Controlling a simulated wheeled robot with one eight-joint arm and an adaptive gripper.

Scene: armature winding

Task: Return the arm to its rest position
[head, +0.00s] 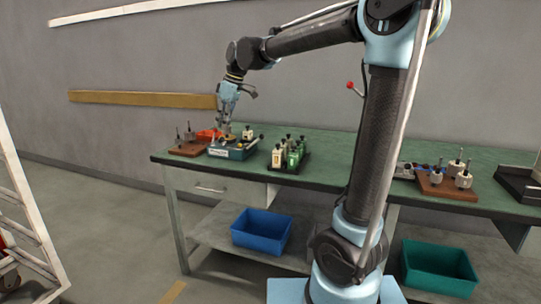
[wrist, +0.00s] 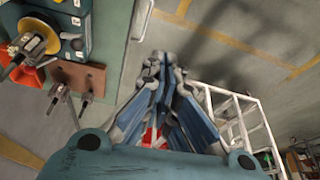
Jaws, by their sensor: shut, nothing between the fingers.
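My arm reaches up and to the left over the green workbench (head: 340,145) in the head view. My gripper (head: 227,128) points down above the left end of the bench, close to the red tray and the teal box. In the wrist view my gripper (wrist: 165,62) has its fingers together with nothing visible between them. From the head view alone I cannot tell how far the fingertips are above the things below.
A teal box (head: 238,153), a red tray (head: 207,135) and a brown block with pegs (head: 188,149) stand at the bench's left end. A black tray (head: 289,165) holds several bottles. A blue bin (head: 261,231) and a green bin (head: 438,268) sit below. A white rack (head: 22,200) stands left.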

